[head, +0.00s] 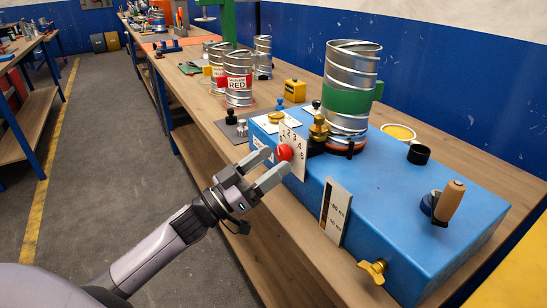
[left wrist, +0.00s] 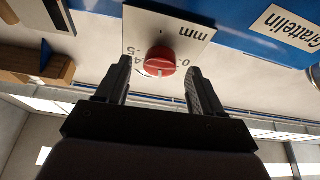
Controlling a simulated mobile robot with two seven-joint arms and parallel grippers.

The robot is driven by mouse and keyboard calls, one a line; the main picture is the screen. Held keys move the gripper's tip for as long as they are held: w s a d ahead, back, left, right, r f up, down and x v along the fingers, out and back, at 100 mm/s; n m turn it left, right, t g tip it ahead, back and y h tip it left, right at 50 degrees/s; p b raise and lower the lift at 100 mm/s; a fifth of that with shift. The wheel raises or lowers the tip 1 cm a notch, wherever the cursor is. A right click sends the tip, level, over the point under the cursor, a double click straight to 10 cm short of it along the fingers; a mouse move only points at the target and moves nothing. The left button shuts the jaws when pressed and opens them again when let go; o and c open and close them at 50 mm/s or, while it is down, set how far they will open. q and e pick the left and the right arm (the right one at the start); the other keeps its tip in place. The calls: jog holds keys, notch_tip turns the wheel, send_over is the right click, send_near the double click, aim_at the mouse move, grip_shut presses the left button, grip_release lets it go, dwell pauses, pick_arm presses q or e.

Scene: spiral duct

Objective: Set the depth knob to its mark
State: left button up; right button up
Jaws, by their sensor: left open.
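The red depth knob (head: 285,152) sits on a white plate (head: 296,140) with printed numbers, on the front side of the blue machine (head: 400,210). In the left wrist view the round knob (left wrist: 160,61) shows on its plate (left wrist: 190,32), which bears "mm" and digits near the knob, partly hidden. My left gripper (head: 277,167) is open in front of the plate. In the left wrist view its fingers stand on either side of the knob, with a gap on each side. The exact number the knob points to cannot be told. My right gripper is out of view.
A spiral metal duct (head: 350,85) with a green band stands on the machine. The floor (head: 110,160) at left is clear.

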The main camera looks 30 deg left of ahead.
pick_arm(q)
jog(key=shift+w+d+r, duration=0.25)
jog(key=shift+w+d, duration=0.1)
jog(key=shift+w, duration=0.2)
jog(key=c, duration=1.1)
jog(key=shift+o, duration=0.2)
jog(key=shift+m, duration=0.4)
jog(key=m+g+h, duration=0.1)
jog(key=m+h, duration=0.1)
jog(key=m, duration=0.1)
jog(key=shift+a+m, duration=0.15)
jog(key=shift+m, duration=0.15)
jog(key=shift+w+m+g+h+b, duration=0.1)
jog(key=shift+m+g+h+b, duration=0.5)
jog(key=shift+m, duration=1.4)
jog(key=shift+g, duration=0.4)
